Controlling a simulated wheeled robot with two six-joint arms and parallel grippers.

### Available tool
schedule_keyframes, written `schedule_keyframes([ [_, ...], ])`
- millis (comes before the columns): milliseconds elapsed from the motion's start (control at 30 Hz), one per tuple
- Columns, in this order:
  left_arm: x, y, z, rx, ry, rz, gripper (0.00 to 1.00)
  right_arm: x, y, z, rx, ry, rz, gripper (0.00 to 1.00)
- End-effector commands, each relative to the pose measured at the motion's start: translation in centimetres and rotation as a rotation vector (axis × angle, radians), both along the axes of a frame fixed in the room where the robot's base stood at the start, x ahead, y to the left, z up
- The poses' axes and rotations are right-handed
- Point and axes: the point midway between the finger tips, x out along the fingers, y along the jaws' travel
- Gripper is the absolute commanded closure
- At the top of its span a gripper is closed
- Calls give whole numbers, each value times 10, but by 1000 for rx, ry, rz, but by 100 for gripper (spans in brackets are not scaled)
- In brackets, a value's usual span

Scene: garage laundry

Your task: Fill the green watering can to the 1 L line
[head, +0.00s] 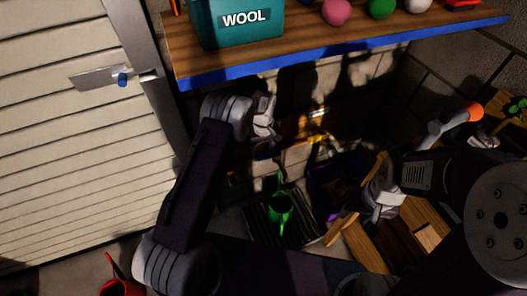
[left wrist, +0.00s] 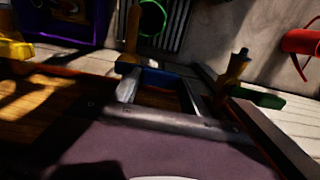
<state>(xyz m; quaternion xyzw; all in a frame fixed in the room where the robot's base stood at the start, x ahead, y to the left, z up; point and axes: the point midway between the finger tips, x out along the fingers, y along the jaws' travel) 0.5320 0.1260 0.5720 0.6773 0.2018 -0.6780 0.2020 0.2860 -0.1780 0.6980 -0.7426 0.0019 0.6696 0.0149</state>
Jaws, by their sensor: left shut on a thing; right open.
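The green watering can (head: 281,212) stands on a dark slatted grate below the wall; its round open top also shows in the left wrist view (left wrist: 152,18). Its water level cannot be seen. My left gripper (head: 264,132) is up by the wall above the can. In the left wrist view its jaws (left wrist: 160,88) are shut on a blue handle (left wrist: 152,75) beside a brass spout (left wrist: 132,35). Whether water runs is not clear. My right gripper (head: 382,196) is open, low at the right, apart from the can.
A second brass tap with a green handle (left wrist: 258,97) and a yellow fitting (left wrist: 15,48) flank the held handle. A blue-edged shelf (head: 340,60) overhangs the wall, bearing a teal WOOL box (head: 240,38). A purple crate (head: 322,197) and a red can (head: 120,289) stand below.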

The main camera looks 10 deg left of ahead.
Motion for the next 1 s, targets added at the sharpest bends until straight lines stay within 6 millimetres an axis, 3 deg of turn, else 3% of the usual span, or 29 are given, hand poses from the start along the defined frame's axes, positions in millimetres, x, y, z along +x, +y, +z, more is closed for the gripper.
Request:
schedule_keyframes([
  [167, 0, 0, 0, 2, -1, -6, 100, 0, 0, 0, 0, 0, 0, 56],
  [200, 0, 0, 0, 2, -1, -6, 42, 0, 0, 0, 0, 0, 0, 56],
  [267, 0, 0, 0, 1, -2, -5, 26, 0, 0, 0, 0, 0, 0, 56],
  [567, 0, 0, 1, 1, -2, -3, 25, 0, 0, 1, 0, 0, 0, 56],
  [900, 1, 0, 62, 1, -3, -3, 25, 0, 0, 21, 0, 0, 0, 56],
  [1000, 1, 0, 73, 1, -3, -3, 25, 0, 0, 23, 0, 0, 0, 56],
])
